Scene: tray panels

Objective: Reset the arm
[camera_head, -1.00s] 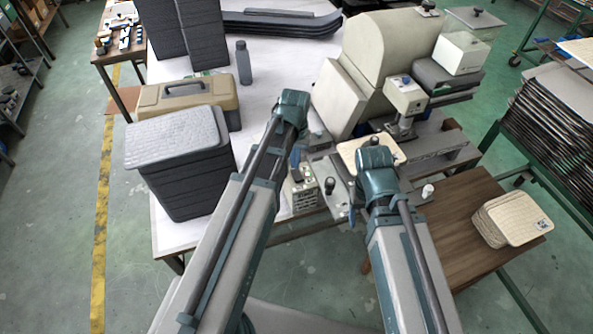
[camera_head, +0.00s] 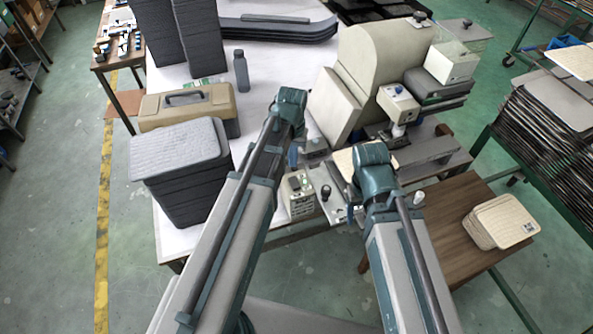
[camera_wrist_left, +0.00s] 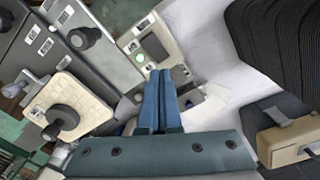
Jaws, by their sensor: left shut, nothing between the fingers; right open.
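My left gripper (camera_head: 293,156) points down above the front of the white table, left of the machine. In the left wrist view its two blue fingers (camera_wrist_left: 158,98) lie together, shut and empty. My right gripper (camera_head: 351,200) is largely hidden behind its own teal wrist in the head view. It is open, near a cream panel (camera_head: 343,160) on the machine's front plate. The cream panel also shows in the left wrist view (camera_wrist_left: 93,94), with a black round-headed part over it. I cannot tell whether the right fingers touch anything.
A small control box (camera_head: 298,197) stands close below my left gripper. A stack of grey trays (camera_head: 185,190) and a tan toolbox (camera_head: 190,106) stand left. The big cream machine (camera_head: 375,60) fills the back right. Cream panels (camera_head: 503,221) lie on the wooden table (camera_head: 450,235).

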